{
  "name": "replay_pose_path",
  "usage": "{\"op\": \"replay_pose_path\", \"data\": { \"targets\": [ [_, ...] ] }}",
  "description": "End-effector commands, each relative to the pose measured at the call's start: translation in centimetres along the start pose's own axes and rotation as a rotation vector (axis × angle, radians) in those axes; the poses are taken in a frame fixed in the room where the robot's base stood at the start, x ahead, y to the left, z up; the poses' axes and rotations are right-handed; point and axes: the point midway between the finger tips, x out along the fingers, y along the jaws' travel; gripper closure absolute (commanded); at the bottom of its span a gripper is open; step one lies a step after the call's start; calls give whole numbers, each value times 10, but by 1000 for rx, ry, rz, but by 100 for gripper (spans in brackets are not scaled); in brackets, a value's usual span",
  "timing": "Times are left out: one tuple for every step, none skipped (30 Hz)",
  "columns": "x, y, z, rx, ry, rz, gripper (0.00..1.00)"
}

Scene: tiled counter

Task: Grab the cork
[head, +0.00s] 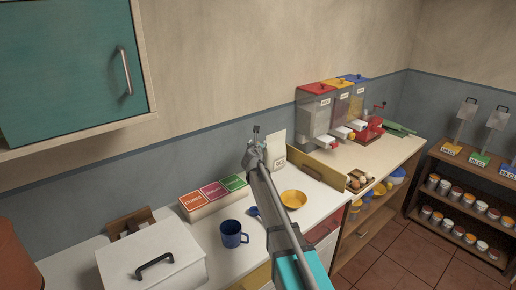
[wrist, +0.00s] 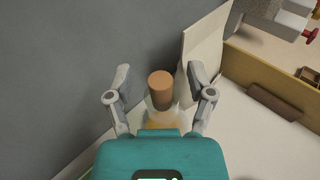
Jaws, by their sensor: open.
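The cork (wrist: 160,84) is a brown cylinder in the wrist view, standing in the neck of a clear glass bottle (wrist: 159,118) with something yellowish low in it. My gripper (wrist: 161,72) is open, with one finger on each side of the cork and a gap to both. I cannot tell the height of the fingertips relative to the cork. In the head view my gripper (head: 256,131) is at the back of the counter near the wall, and my arm hides most of what is below it; the cork cannot be made out there.
A pale bag (head: 275,150) stands close to the right of my gripper. A yellow bowl (head: 293,199), a blue mug (head: 233,234) and a box of coloured cards (head: 213,195) are on the counter. A wooden board (head: 318,176) and dispensers (head: 316,108) stand farther right. The wall is close behind.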

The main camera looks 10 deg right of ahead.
Motion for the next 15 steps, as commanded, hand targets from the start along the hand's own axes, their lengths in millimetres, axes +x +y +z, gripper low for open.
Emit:
{"op": "replay_pose_path", "data": {
  "targets": [
    [0,0,0,0,0,0,31],
    [0,0,0,0,0,0,31],
    [0,0,0,0,0,-1,31],
    [0,0,0,0,0,-1,31],
    [0,0,0,0,0,-1,31],
    [0,0,0,0,0,-1,31],
    [0,-1,0,0,0,-1,36],
    [0,-1,0,0,0,-1,42],
    [0,-1,0,0,0,-1,49],
    [0,-1,0,0,0,-1,55],
    [0,-1,0,0,0,-1,60],
    [0,-1,0,0,0,-1,68],
    [0,-1,0,0,0,-1,73],
    [0,-1,0,0,0,-1,79],
    [0,-1,0,0,0,-1,86]
  ]
}}
